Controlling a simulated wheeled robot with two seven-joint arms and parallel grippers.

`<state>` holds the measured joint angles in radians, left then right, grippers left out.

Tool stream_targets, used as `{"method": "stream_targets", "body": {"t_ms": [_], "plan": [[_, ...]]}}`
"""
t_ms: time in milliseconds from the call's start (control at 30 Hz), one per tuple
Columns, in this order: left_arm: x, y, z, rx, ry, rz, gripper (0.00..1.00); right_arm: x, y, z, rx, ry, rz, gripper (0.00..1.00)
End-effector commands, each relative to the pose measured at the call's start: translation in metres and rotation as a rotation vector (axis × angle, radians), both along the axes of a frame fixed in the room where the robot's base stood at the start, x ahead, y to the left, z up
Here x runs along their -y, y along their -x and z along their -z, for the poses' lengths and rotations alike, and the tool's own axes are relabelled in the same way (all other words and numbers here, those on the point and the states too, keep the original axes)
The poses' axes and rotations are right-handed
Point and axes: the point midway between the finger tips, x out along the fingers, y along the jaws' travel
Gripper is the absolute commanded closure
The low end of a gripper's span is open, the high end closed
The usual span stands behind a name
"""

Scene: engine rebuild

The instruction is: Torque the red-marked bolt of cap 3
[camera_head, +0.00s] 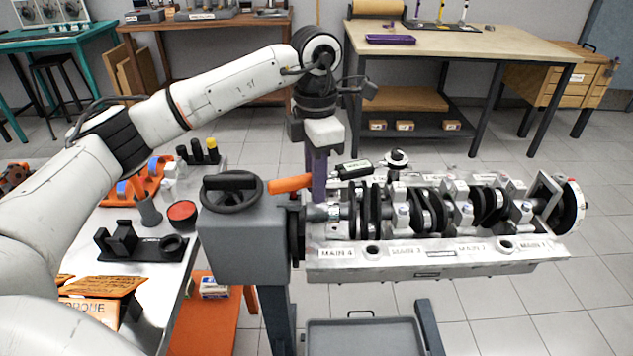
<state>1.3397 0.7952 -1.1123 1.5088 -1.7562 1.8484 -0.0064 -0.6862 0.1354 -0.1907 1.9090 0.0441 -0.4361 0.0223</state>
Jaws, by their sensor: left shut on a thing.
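The engine block (435,262) lies with its crankshaft up, labelled MAIN 4 to MAIN 1 from left to right. Cap 3 (400,194) stands behind the MAIN 3 label, partly hidden by the crankshaft. I cannot make out a red mark on its bolts. My left gripper (319,182) points down, its purple fingers shut on a torque wrench with an orange handle (289,184) and a black display body (354,167). The wrench head (397,158) is at the far side of cap 3. I cannot tell whether it sits on a bolt. My right gripper is out of view.
A grey engine stand (242,245) with a black handwheel (232,190) holds the block's left end. A grey tray (365,338) is below. A side table at left carries a black holder (140,244) and an orange rack (140,187). A workbench (455,42) stands behind.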

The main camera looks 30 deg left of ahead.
Motion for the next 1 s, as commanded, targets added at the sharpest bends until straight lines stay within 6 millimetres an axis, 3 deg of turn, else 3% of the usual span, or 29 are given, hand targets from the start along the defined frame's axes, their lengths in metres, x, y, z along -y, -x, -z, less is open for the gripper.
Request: {"method": "stream_targets", "body": {"t_ms": [1000], "plan": [[-0.0054, -0.0043, -0.0013, 0.003, 0.000, 0.036, 1.00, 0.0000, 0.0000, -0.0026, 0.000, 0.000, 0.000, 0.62]]}}
